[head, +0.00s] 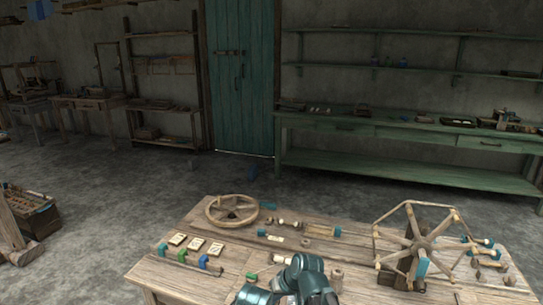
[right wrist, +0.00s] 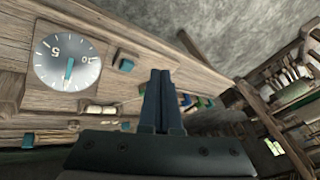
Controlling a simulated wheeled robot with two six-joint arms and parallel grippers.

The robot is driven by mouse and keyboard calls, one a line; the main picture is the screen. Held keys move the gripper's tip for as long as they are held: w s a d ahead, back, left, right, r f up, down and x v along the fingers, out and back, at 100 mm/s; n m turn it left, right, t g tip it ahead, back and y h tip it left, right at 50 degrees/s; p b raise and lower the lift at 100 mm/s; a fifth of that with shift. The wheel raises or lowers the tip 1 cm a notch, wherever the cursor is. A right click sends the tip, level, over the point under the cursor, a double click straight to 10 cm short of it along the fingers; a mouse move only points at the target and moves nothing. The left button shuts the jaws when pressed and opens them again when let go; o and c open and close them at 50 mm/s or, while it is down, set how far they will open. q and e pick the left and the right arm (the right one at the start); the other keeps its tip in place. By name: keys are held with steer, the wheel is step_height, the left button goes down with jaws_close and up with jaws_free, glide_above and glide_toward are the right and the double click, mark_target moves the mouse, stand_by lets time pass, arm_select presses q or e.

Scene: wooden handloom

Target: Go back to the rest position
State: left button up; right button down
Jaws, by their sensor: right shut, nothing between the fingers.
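My right gripper (right wrist: 163,80) is in the right wrist view, its two dark fingers pressed together with nothing between them. It points past a wooden surface (right wrist: 110,50) that shows tilted in this view and bears small items. In the head view, teal and dark parts of my arm show at the bottom centre, over the near edge of the wooden work table (head: 205,283). The fingertips cannot be made out there. My left gripper is in neither view.
The table bears a wooden wheel (head: 232,209), pale cards (head: 197,244), coloured clips and a spoked winder (head: 418,243) at right. A round white dial (right wrist: 67,62) shows in the right wrist view. A green bench (head: 400,165) stands behind; the grey floor (head: 110,200) at left is mostly clear.

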arm_select(q)
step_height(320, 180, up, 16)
steer(key=p, duration=1.3)
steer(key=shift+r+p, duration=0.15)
steer(key=shift+p, duration=0.2)
arm_select(e)
steer(key=s+d+r+g+h, duration=0.2)
steer(key=s+d+r+h, duration=0.1)
steer(key=s+r, duration=0.4)
steer(key=s+d+r+n+g+h, duration=0.1)
steer(key=s+d+r+h, duration=0.2)
steer(key=s+r, duration=0.3)
steer(key=s, duration=0.3)
steer(key=shift+s+r+n+g, duration=0.2)
steer(key=shift+r+n+g, duration=0.1)
steer(key=shift+r+g, duration=0.1)
